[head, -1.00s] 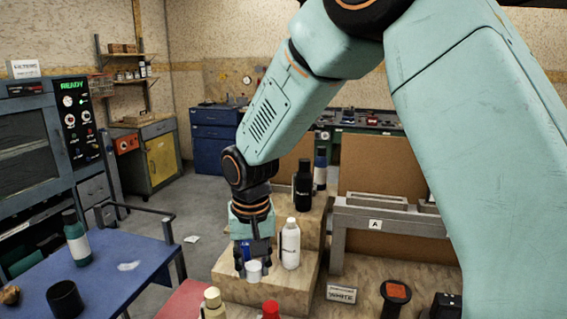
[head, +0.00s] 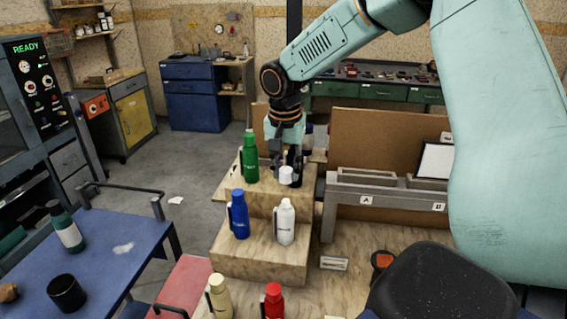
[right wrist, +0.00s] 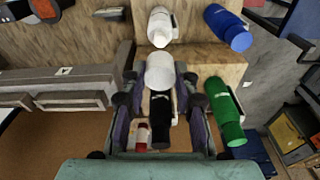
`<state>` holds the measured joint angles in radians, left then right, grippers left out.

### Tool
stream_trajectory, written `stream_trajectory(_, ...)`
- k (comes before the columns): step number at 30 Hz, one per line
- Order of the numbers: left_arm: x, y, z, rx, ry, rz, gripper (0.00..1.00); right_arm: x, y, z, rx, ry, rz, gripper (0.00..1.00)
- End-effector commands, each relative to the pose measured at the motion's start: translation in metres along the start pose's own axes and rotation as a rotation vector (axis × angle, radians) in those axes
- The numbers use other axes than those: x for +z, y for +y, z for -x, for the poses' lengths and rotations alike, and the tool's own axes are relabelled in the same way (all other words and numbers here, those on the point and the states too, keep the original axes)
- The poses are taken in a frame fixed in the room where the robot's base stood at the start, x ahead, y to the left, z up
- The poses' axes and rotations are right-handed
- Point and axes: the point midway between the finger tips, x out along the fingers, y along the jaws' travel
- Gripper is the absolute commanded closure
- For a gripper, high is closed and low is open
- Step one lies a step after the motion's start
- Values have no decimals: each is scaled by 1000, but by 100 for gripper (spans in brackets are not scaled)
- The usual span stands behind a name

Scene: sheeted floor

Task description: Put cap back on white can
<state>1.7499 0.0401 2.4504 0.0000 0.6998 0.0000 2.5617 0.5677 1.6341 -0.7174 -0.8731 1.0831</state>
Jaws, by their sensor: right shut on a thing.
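The white can (head: 286,222) stands upright on the lower step of the wooden stand, its narrow neck bare; it also shows in the right wrist view (right wrist: 161,27). My right gripper (head: 285,168) points down above and behind the can. It is shut on a white cap (head: 286,176), which sits between the fingertips, also seen in the right wrist view (right wrist: 160,70). The cap is apart from the can, higher and farther back. My left gripper is not in view.
A blue can (head: 239,214) stands left of the white can. A green can (head: 250,157) and a partly hidden black can (right wrist: 161,120) are on the upper step, near my gripper. Cream (head: 219,298) and red (head: 273,302) cans stand in front.

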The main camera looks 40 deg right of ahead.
Motion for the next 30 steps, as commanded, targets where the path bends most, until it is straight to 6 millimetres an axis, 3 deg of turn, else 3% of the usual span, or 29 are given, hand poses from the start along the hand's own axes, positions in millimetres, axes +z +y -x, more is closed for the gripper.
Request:
stream_trajectory(15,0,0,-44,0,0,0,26,4,-2,-46,0,-1,1,83)
stream_trajectory(24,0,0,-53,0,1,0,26,5,-4,-66,0,0,1,83)
stream_trajectory(30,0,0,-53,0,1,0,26,5,-4,-68,-1,0,1,83)
